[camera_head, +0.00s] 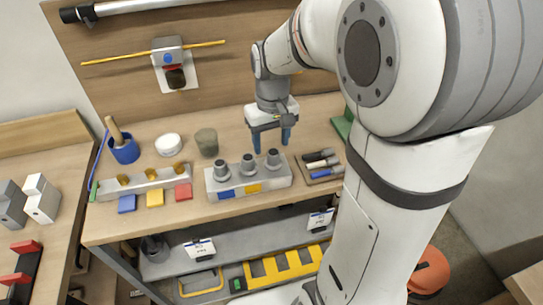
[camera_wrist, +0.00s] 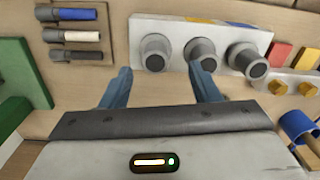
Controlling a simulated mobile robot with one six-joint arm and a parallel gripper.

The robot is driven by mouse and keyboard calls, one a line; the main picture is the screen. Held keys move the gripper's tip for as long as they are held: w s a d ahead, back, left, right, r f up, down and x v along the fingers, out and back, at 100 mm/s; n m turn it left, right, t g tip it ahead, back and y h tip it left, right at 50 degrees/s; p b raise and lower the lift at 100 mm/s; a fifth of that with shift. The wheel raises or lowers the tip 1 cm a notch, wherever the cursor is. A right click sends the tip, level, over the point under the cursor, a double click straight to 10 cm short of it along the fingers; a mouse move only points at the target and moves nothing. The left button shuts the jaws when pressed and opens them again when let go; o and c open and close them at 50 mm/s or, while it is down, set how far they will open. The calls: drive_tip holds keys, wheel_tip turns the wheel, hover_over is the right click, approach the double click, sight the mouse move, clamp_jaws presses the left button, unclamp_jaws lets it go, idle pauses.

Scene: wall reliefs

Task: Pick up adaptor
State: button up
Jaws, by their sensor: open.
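Three grey, stepped, round pieces that look like adaptors stand upright in a row on a pale grey block (camera_head: 222,191) with blue and yellow labels. In the head view these are the left adaptor (camera_head: 220,169), the middle adaptor (camera_head: 247,164) and the right adaptor (camera_head: 273,158). My gripper (camera_head: 271,144) points down just behind the block, its two blue fingers spread and empty. In the wrist view, the right adaptor (camera_wrist: 156,53) lies beyond the gap between my fingertips (camera_wrist: 160,74). The middle adaptor (camera_wrist: 203,50) is beside the right-hand fingertip, which overlaps it in view.
A tray (camera_head: 310,177) with several markers lies right of the block. A rack (camera_head: 140,187) with brass pieces, a blue cup (camera_head: 125,151), a white round piece (camera_head: 169,145) and a grey-green cup (camera_head: 207,142) stand left. A green object (camera_wrist: 17,75) stands at the far side.

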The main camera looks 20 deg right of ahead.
drive_tip(key=f, duration=0.4)
drive_tip(key=shift+s+d, duration=0.1)
drive_tip(key=shift+d, duration=0.25)
drive_tip(key=shift+f, duration=0.5)
drive_tip(key=shift+c, duration=0.5)
drive_tip(key=c, duration=1)
wheel_tip(320, 180, up, 10)
drive_tip(key=shift+r, duration=0.1)
wheel_tip(320, 180, up, 4)
drive_tip(key=p, duration=0.4)
hover_over(274, 153)
drive_tip(key=shift+r, duration=0.2)
